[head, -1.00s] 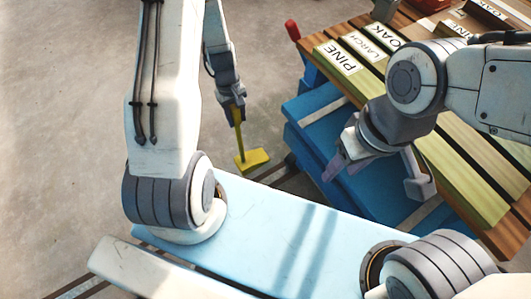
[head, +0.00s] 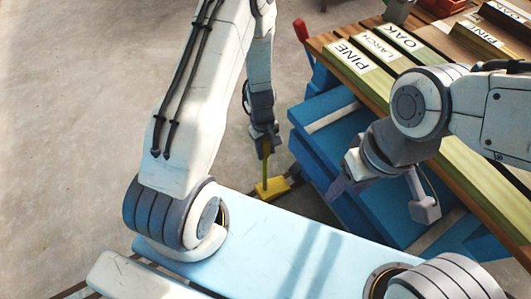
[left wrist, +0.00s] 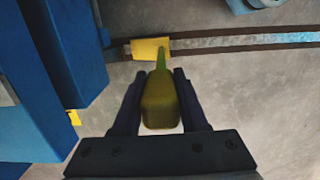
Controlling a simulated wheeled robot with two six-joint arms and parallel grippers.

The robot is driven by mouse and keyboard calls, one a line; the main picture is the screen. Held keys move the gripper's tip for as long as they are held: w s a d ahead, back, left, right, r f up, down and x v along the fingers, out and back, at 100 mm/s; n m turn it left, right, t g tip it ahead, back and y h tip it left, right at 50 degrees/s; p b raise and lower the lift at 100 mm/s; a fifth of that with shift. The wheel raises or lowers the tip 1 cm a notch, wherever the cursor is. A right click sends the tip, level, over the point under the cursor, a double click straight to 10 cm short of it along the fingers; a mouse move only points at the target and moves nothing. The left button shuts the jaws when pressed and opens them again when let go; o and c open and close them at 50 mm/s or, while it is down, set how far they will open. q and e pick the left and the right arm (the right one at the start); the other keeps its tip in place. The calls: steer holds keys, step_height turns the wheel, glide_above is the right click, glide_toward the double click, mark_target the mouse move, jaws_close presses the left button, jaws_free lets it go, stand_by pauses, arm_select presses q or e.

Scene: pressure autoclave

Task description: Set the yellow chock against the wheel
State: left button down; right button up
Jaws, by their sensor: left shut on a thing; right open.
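The yellow chock (head: 272,189) has a flat block foot and an upright handle. My left gripper (head: 265,150) is shut on the top of the handle, with the foot below it beside the blue cart (head: 322,150). In the left wrist view the handle (left wrist: 160,100) is between the fingers, and the foot (left wrist: 150,48) lies over the floor rail near the cart's edge. I cannot tell whether the foot touches the floor. The wheel is mostly hidden; a small dark part (left wrist: 104,37) shows near the foot. My right gripper (head: 382,196) is open and empty over the cart's side.
A slatted wooden top (head: 460,160) with PINE, LARCH and OAK labels sits above the cart. A red-tipped lever (head: 301,30) stands at its far corner. A floor rail (left wrist: 240,40) runs past the foot. Another yellow piece (left wrist: 74,117) shows by the cart. The left floor is clear.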

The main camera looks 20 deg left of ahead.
arm_select(q)
steer(key=shift+w+f, duration=0.1)
steer(key=shift+f, duration=0.1)
steer(key=shift+f, duration=0.15)
steer(key=shift+c, duration=2.2)
jaws_free()
